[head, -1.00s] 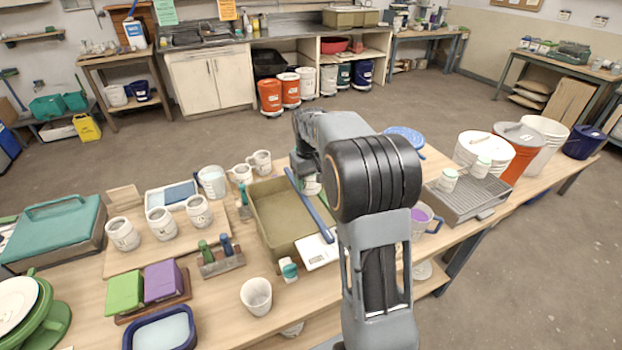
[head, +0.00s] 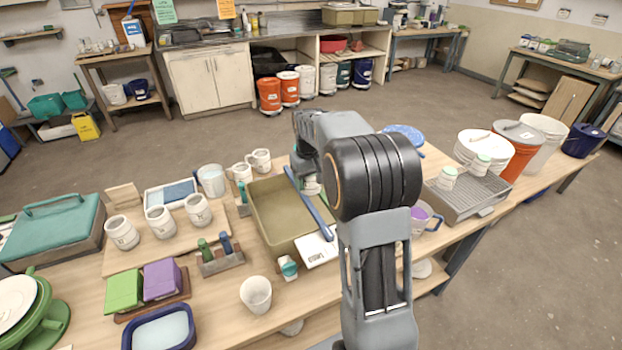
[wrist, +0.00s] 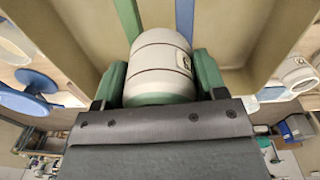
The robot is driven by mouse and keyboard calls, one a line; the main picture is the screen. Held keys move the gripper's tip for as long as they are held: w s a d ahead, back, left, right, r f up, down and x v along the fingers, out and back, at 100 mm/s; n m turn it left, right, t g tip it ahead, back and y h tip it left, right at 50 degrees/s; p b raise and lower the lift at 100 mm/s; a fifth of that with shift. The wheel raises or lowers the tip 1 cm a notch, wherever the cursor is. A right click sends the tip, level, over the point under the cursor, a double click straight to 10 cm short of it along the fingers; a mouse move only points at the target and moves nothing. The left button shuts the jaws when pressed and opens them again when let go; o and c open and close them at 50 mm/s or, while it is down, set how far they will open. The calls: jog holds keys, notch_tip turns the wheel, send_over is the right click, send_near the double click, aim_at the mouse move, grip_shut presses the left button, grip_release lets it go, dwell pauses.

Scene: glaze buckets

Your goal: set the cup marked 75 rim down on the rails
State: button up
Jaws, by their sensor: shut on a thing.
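In the wrist view my gripper (wrist: 160,82) has its green fingers on both sides of a pale grey-white cup (wrist: 158,52) with a green band at its near end. A small dark mark shows on the cup's right side, too small to read. Beyond it a green rail (wrist: 128,18) and a blue rail (wrist: 185,18) run side by side over the tan basin (wrist: 85,25). In the head view the basin (head: 262,215) has the blue rail (head: 312,203) across it. My arm hides most of the gripper there. Which way the rim faces is unclear.
A grey grated tray (head: 476,206) with two green-and-white cups stands right of my arm. A purple-filled jug (head: 420,217) is near it. Several white cups stand on a board (head: 160,250) at left. A single white cup (head: 256,294) stands in front of the basin.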

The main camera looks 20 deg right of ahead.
jog(key=shift+f, duration=0.1)
jog(key=o, duration=1.1)
